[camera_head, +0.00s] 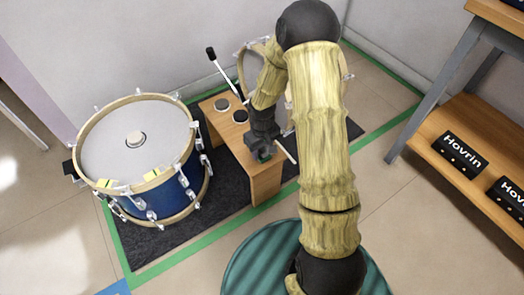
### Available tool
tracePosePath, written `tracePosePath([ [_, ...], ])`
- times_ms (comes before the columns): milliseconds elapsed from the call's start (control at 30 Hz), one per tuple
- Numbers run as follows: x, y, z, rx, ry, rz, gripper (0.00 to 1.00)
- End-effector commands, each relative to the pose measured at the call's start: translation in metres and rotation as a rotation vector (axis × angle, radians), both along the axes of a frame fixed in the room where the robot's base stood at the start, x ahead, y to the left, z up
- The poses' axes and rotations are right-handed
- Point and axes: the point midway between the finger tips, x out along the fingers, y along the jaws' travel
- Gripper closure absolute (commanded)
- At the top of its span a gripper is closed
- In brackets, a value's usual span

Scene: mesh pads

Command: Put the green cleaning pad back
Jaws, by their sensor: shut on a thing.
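My gripper (263,153) is above the front right part of a small wooden bench (266,182). It is shut on a small dark green thing, which looks like the green cleaning pad (265,155). Only a little of the pad shows between the fingers, and I cannot tell whether it touches the bench top. My arm hides part of the bench's right side.
A blue drum (135,139) stands close left of the bench, on a dark mat (225,205) edged with green tape. A stick (222,67) with a black end rises behind the bench. A wooden shelf (430,150) with black Hovrin boxes (460,155) stands right.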

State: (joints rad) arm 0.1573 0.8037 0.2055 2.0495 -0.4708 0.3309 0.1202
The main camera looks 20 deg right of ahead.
Motion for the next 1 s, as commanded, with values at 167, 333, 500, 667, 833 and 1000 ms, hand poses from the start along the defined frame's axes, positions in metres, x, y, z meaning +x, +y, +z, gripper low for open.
tracePosePath([
  [167, 0.000, 0.000, -0.003, 0.000, 0.001, 0.000, 0.81],
  [333, 0.000, 0.000, -0.003, 0.000, 0.001, 0.000, 0.37],
  [500, 0.000, 0.000, -0.002, 0.000, 0.000, 0.000, 0.37],
  [667, 0.000, 0.000, 0.001, 0.000, -0.001, -0.001, 0.37],
  [833, 0.000, 0.000, 0.021, 0.001, -0.002, -0.001, 0.37],
  [1000, 0.000, 0.000, 0.053, 0.000, -0.002, -0.001, 0.37],
])
